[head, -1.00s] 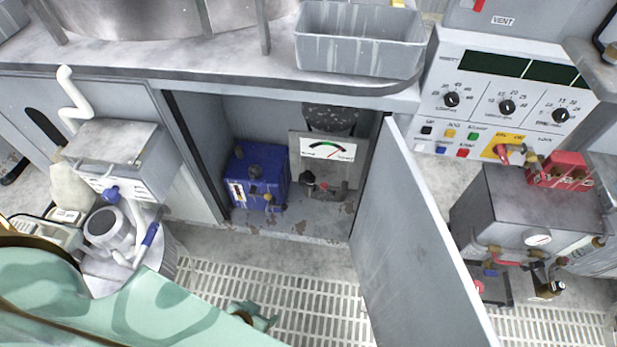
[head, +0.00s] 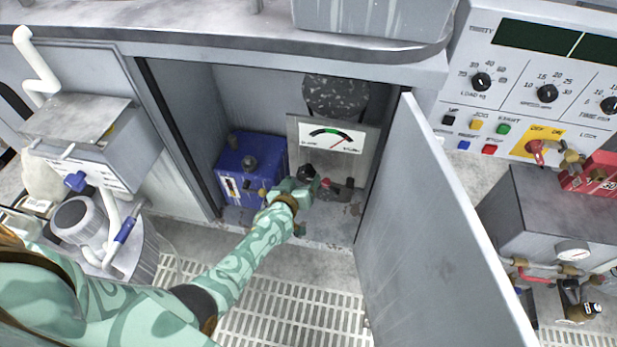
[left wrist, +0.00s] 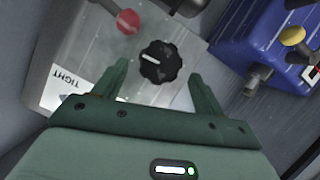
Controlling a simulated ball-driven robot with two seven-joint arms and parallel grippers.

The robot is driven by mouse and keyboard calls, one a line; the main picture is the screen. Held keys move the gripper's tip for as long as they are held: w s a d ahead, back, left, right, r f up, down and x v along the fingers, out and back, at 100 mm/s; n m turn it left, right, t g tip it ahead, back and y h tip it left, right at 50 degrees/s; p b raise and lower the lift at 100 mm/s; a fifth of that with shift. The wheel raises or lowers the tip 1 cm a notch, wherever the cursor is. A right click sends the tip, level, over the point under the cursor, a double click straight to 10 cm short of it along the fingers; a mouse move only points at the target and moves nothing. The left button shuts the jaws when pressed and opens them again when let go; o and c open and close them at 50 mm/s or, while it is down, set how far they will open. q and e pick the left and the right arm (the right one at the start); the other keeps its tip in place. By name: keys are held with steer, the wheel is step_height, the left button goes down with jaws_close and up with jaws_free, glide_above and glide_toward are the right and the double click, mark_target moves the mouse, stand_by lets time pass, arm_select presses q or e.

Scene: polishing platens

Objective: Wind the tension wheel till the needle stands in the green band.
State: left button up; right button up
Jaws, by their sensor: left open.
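The tension wheel, a black knob with a white mark (left wrist: 160,62), sits on a grey plate and lies between and just beyond my fingertips in the left wrist view. In the head view it shows as a dark knob (head: 306,171) inside the open cabinet. My left gripper (head: 302,186) reaches into the cabinet; its two fingers (left wrist: 165,82) are open, and I see no grip on the wheel. My right gripper is out of view.
A red-tipped lever (left wrist: 128,21) stands close to the wheel. A blue box (head: 250,172) is left of it in the cabinet. The open cabinet door (head: 440,230) bounds the right side, and the bench edge (head: 230,47) hangs above.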

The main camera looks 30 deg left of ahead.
mark_target(304, 178)
arm_select(q)
steer(key=b+x, duration=0.1)
steer(key=x, duration=0.2)
steer(key=shift+w+f+b, duration=0.25)
steer(key=shift+b, duration=0.05)
steer(key=shift+w+r, duration=0.15)
steer(key=shift+w, duration=0.05)
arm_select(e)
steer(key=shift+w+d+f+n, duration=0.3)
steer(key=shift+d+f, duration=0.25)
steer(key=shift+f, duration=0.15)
arm_select(q)
steer(key=c, duration=1)
steer(key=shift+o, duration=0.2)
steer(key=shift+a, duration=0.1)
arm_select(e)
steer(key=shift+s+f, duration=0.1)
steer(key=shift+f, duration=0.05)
